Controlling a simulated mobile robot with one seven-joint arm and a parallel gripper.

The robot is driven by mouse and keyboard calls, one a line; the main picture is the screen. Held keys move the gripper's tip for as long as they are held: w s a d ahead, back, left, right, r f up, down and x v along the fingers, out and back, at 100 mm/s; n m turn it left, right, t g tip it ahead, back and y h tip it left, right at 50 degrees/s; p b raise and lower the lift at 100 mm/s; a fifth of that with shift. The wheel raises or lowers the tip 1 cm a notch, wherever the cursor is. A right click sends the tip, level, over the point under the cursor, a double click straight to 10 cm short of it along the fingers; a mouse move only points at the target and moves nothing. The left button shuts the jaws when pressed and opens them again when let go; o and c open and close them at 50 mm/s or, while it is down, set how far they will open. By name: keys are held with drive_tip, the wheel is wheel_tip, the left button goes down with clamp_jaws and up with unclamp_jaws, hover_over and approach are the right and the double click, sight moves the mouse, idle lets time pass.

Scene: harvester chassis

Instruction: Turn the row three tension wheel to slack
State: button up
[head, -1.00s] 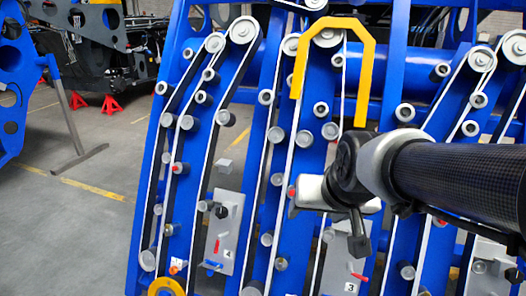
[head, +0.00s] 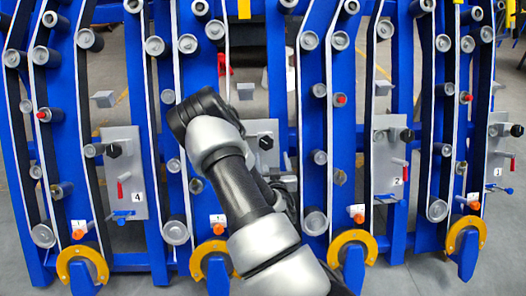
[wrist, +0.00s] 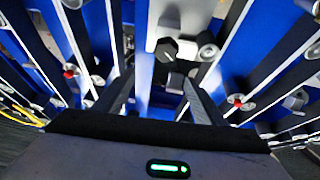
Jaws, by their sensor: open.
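The row three panel (head: 262,128) is a pale plate between the plates marked 4 and 2. A black faceted knob (head: 265,142) on it looks like the row three tension wheel. My arm hides the lower part of this panel, with any number and levers there. In the wrist view the black knob (wrist: 166,49) is just above and beyond the fingertips, beside a silver roller (wrist: 207,52). My gripper (wrist: 160,82) is open, its two dark fingers apart and pointing at the panel. The knob appears clear of the fingers. The knob's setting cannot be read.
Similar black knobs show on panel 4 (head: 133,134), panel 2 (head: 390,120) and panel 1 (head: 495,130). Blue uprights, belts and rollers crowd both sides of the gripper. Red-tipped pegs (wrist: 238,102) stand nearby. Yellow rings (head: 352,240) run along the bottom.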

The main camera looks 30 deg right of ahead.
drive_tip(key=n+t+y+b, duration=0.1)
drive_tip(key=n+t, duration=0.1)
approach(267, 145)
drive_tip(key=b+x, duration=0.3)
drive_tip(key=x, duration=0.8)
drive_tip(key=shift+w+d, duration=0.15)
drive_tip(key=shift+w, duration=0.2)
drive_tip(key=c, duration=1.1)
drive_tip(key=shift+o, duration=0.2)
